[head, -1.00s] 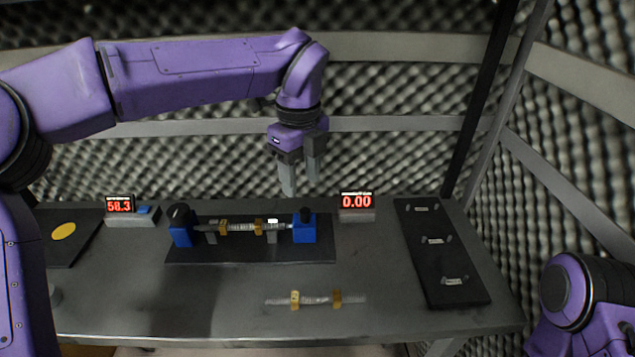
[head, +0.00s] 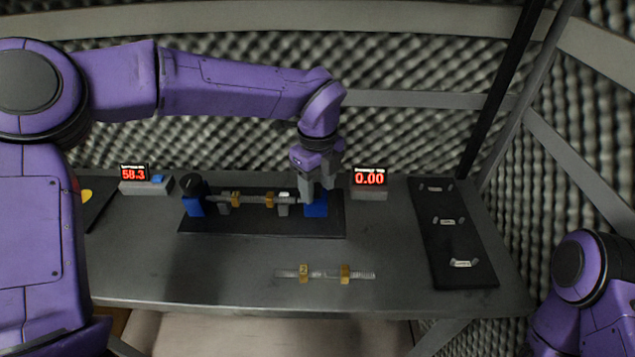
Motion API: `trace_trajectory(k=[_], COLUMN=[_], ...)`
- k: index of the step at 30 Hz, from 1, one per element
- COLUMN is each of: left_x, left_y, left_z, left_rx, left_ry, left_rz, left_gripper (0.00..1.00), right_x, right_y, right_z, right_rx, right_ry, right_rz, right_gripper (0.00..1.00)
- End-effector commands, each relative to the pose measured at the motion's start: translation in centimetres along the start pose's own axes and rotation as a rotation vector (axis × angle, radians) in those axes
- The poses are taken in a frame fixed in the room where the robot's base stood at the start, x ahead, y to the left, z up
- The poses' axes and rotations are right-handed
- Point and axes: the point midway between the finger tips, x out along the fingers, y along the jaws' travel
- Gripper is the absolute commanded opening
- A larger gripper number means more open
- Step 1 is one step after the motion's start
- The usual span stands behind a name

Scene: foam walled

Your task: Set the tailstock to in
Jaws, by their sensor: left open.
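The tailstock is the blue block (head: 316,211) at the right end of a fixture on a black base plate (head: 262,226). Its dark top knob is hidden behind my left gripper (head: 316,198). The left gripper points down over the tailstock with its jaws open; I cannot tell whether they touch it. A shaft with yellow collars (head: 255,199) lies across the fixture, between the tailstock and the blue headstock (head: 195,206) with its dark knob. My right arm shows at the lower right, but its gripper is out of view.
A second shaft with yellow collars (head: 325,273) lies on the grey table (head: 230,270) in front. Red displays read 58.3 (head: 133,174) at left and 0.00 (head: 369,178) at right. A black rack (head: 463,245) with holders lies at right. A yellow disc (head: 87,196) is partly hidden at left.

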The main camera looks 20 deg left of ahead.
Motion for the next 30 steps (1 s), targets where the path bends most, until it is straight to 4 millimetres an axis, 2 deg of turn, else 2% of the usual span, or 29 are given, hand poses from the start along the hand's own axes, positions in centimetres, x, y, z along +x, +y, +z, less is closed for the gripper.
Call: trace_trajectory(k=[2,6,7,13,19,20,22,30], left_x=[0.00,-0.03,-0.03,0.25,-0.10,-0.11,-0.11,-0.10], left_y=[0.00,-0.01,-0.01,0.12,0.13,0.13,0.13,0.14], left_z=[0.01,0.01,0.01,0.14,0.21,0.21,0.20,0.18], left_rx=[0.000,0.000,0.001,0.000,0.000,0.000,0.000,0.001], left_ry=[0.000,0.000,0.000,0.002,-0.002,-0.002,-0.001,-0.001], left_rz=[0.000,0.000,0.000,-0.001,-0.002,-0.002,-0.002,-0.001], left_gripper=[0.47,0.01,0.00,0.00,0.00,0.28,0.50,0.50], right_x=[0.01,0.01,0.01,0.72,0.49,0.48,0.48,0.49], right_y=[0.00,-0.01,-0.01,-0.07,-0.04,-0.05,-0.05,-0.05], right_z=[0.00,0.00,0.00,0.28,0.19,0.19,0.19,0.19], right_rx=[0.000,0.000,0.000,0.000,0.000,0.000,0.000,0.000], right_ry=[0.000,0.000,0.000,0.000,0.000,0.000,0.000,0.000], right_rz=[0.000,0.000,0.000,0.000,0.000,0.000,0.000,0.000], right_gripper=[0.43,0.43,0.43,0.43,0.43,0.43,0.43,0.43])
